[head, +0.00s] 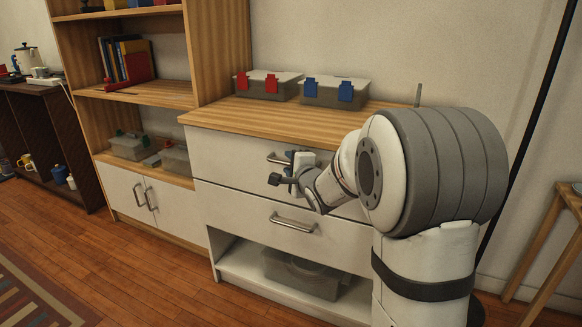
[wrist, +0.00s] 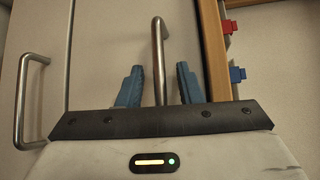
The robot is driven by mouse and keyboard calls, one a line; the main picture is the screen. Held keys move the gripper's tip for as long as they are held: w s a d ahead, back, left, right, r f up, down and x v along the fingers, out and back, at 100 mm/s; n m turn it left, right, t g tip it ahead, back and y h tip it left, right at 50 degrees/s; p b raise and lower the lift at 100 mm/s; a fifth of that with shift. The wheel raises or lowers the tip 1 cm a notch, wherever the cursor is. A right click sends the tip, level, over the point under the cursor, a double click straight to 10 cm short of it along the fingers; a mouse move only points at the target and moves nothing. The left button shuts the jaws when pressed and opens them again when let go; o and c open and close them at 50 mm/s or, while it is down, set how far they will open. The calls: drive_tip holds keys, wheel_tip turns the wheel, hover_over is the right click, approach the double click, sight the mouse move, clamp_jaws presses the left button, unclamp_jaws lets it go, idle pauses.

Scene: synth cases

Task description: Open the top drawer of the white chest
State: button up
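The white chest (head: 206,214) has a wooden top and two drawers above an open shelf. Its top drawer (head: 225,153) looks shut, its front flush with the chest in the head view. The bar handle (head: 275,158) of the top drawer is partly hidden behind my gripper (head: 298,163). In the wrist view this handle (wrist: 158,35) stands between the two blue fingers of my gripper (wrist: 159,72). The fingers are apart, one on each side of the bar, with visible gaps. The lower drawer's handle (head: 293,222) is below and free.
Two lidded boxes, one with red clips (head: 267,85) and one with blue clips (head: 334,92), stand on the chest top. A clear bin (head: 302,272) sits on the bottom shelf. A wooden bookcase (head: 222,50) adjoins at left. Floor (head: 150,270) in front is clear.

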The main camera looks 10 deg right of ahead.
drive_tip(key=shift+c, duration=0.3)
clamp_jaws()
drive_tip(key=shift+a, duration=0.1)
